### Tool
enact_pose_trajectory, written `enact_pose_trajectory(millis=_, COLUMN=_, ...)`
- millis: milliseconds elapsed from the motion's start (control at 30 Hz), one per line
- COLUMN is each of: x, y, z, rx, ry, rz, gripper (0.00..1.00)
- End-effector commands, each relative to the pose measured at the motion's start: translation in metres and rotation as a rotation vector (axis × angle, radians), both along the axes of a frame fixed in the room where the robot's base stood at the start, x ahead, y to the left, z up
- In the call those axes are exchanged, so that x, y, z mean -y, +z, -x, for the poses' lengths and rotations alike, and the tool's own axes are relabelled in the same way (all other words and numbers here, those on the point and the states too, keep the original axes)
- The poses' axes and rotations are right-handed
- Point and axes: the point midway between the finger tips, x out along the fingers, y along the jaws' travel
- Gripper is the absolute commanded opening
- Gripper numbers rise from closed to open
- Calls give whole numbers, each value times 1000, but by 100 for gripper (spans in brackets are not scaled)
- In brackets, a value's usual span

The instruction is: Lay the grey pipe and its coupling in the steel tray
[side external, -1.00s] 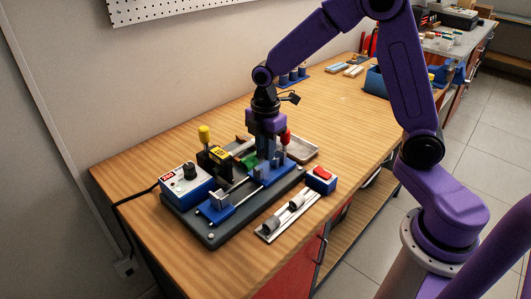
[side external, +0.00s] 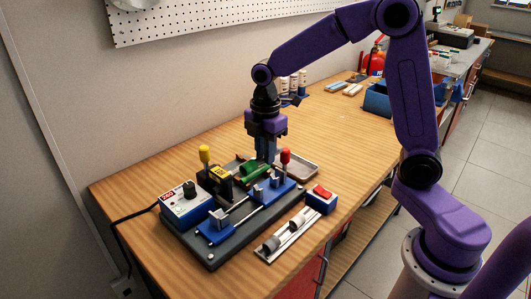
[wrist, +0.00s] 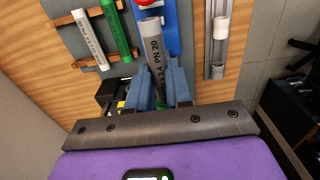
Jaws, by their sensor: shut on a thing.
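My gripper (side external: 265,158) is shut on the grey pipe (wrist: 157,62), which has dark printing on it and stands out between the fingers in the wrist view. Its far end (wrist: 149,24) looks lighter and wider; I cannot tell for sure whether this is the coupling. In the side view the pipe is mostly hidden by the fingers. My gripper is above the rear of the dark base plate, beside the green piece (side external: 256,172). The steel tray (side external: 306,166) lies on the bench behind the plate, partly hidden by the gripper and the jig.
A control box (side external: 187,207) stands at left. A rail with cylinders (side external: 288,238) and a red-switch box (side external: 321,199) are in front.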

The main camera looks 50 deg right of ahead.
Motion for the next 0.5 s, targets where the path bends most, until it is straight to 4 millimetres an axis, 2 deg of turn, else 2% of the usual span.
enact_pose_trajectory(millis=233, x=-1, y=8, z=-1, rx=4, ry=0, rz=-1, gripper=0)
enact_pose_trajectory(millis=500, x=-1, y=50, z=-1, rx=6, ry=0, rz=-2, gripper=0)
